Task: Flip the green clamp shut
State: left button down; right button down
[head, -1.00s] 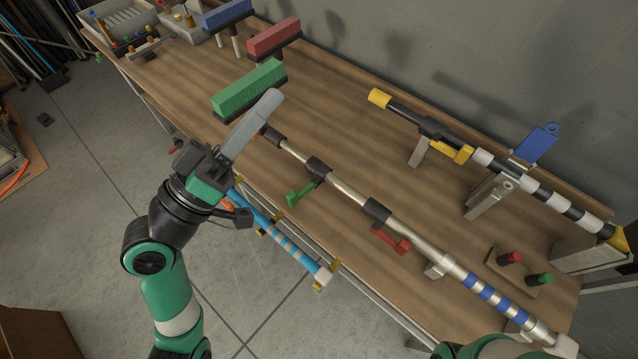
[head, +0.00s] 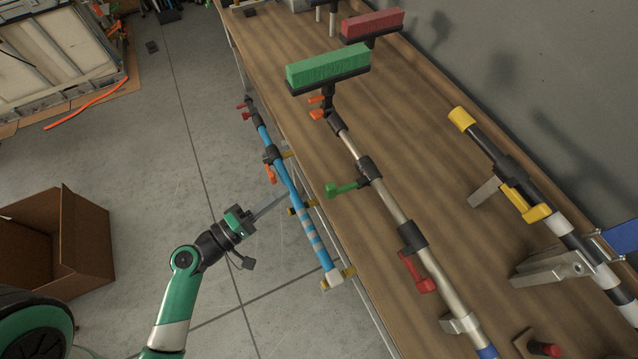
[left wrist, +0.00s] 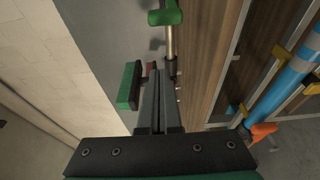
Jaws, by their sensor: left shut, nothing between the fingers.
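The green clamp (head: 343,188) is a lever on a black collar of the silver pole lying along the bench. In the head view it sticks out sideways from the pole toward the bench's front edge. It also shows at the top of the left wrist view (left wrist: 165,17). My left gripper (head: 284,197) is shut and empty, left of the clamp and apart from it, near the bench's front edge. Its closed fingers (left wrist: 158,75) point up toward the clamp in the left wrist view. My right gripper is not in view.
The silver pole also carries a red clamp (head: 420,276), an orange lever (head: 317,107) and a green brush head (head: 328,68). A blue pole (head: 306,225) hangs along the bench's front side, close to my left gripper. A cardboard box (head: 85,245) stands on the floor at left.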

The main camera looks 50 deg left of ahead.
aim_at(344, 186)
pick_arm(q)
jog(key=w+d+p, duration=0.2)
jog(key=w+d, duration=0.1)
jog(key=w, duration=0.5)
jog(key=shift+w+d, duration=0.35)
jog(key=shift+w, duration=0.05)
jog(key=shift+a, duration=0.1)
